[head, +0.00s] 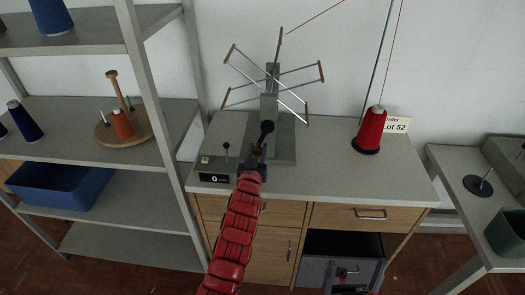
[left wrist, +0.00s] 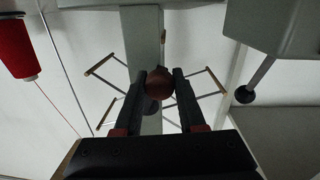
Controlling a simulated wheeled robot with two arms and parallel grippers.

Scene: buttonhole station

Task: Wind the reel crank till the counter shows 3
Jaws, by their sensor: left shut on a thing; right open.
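The reel (head: 272,78) with thin wood-tipped arms stands on a grey post at the back of the table. A dark round crank knob (head: 267,127) is in front of the post; it looks reddish brown in the left wrist view (left wrist: 159,84). My left gripper (head: 261,146), at the end of a red arm, is shut on this knob, with one finger on each side in the left wrist view (left wrist: 160,90). The counter (head: 214,178) on the table's front left shows 0. My right gripper (head: 345,273) is low at the bottom, open and apart from the table top.
A small lever with a black ball (head: 227,146) stands beside the counter, left of my left gripper. A red thread cone (head: 372,130) stands on the table's right. A grey shelf (head: 165,155) is at the left. The table's front right (head: 340,180) is clear.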

